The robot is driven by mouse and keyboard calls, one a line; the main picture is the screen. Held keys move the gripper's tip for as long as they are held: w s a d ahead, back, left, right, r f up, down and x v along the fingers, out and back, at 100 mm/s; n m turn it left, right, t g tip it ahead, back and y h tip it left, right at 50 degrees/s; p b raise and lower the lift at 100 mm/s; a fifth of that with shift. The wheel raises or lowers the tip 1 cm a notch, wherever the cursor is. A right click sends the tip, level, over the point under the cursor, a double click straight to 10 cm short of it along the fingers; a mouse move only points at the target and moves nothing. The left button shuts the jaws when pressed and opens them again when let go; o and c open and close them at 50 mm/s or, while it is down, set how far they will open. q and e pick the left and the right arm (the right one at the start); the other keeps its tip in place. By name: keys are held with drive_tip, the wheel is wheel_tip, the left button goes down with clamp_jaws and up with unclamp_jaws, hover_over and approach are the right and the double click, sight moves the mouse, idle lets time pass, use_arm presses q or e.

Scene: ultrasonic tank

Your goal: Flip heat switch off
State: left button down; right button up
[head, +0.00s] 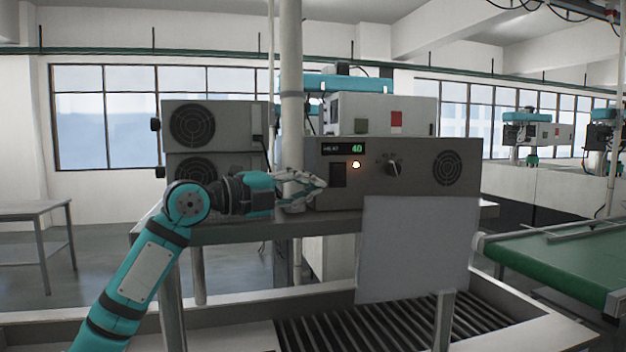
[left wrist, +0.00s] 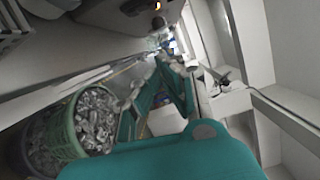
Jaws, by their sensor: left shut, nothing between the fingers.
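The heat control box (head: 370,190) stands on a grey bench. Its display (head: 342,149) reads HEAT 40, and the small lamp (head: 355,165) below it is lit. The black heat switch (head: 338,175) sits at the left of its front; I cannot make out which way it is tipped. My left gripper (head: 318,183) is shut and empty, just left of and below the switch; I cannot tell whether it touches the box. In the left wrist view the lit lamp (left wrist: 157,6) shows at the top edge. My right gripper is not in view.
A round knob (head: 393,167) and a fan grille (head: 447,168) are right of the switch. A pale panel (head: 415,245) stands in front of the bench. A green conveyor (head: 550,262) lies at right. A green basket of metal parts (left wrist: 92,115) shows in the wrist view.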

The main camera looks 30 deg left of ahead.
sight(339, 175)
use_arm(q)
drive_tip(key=w+p, duration=0.1)
drive_tip(key=w, duration=0.2)
drive_tip(key=w+d+p, duration=0.1)
drive_tip(key=w+p, duration=0.1)
drive_tip(key=w, duration=0.1)
drive_tip(key=w+r+p, duration=0.1)
drive_tip(key=w+p, duration=0.1)
drive_tip(key=w, duration=0.1)
drive_tip(key=shift+w+d, duration=0.15)
drive_tip(key=shift+d, duration=0.2)
drive_tip(key=shift+w+a+f+p, duration=0.2)
drive_tip(key=shift+a+p, duration=0.1)
drive_tip(key=shift+a, duration=0.2)
drive_tip(key=shift+d+r, duration=0.1)
